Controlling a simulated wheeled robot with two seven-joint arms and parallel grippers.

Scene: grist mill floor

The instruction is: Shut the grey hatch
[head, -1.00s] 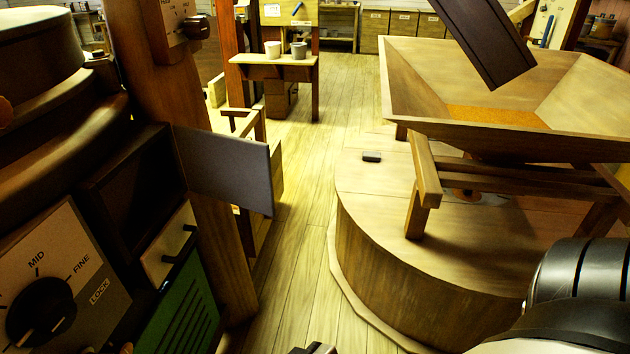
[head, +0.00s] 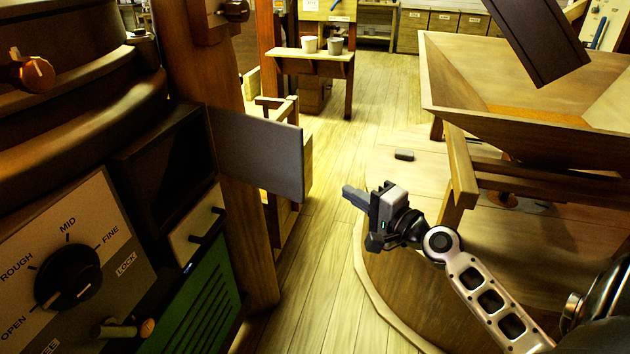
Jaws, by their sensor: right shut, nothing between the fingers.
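The grey hatch (head: 257,155) is a flat panel standing open, swung out to the right from the dark box opening (head: 165,165) on the mill housing at left. The opening's inside is dark and its contents cannot be made out. My right gripper (head: 348,192) is to the right of the hatch and a little lower in the picture, apart from it. Its fingers point left and are shut with nothing between them. My left gripper is not in view.
Below the opening are a drawer (head: 194,226) with a dark handle and a green slatted panel (head: 196,306). A dial panel (head: 85,225) is at lower left. A wooden post (head: 240,230) stands behind the hatch. A round wooden platform with a hopper (head: 530,120) is at right.

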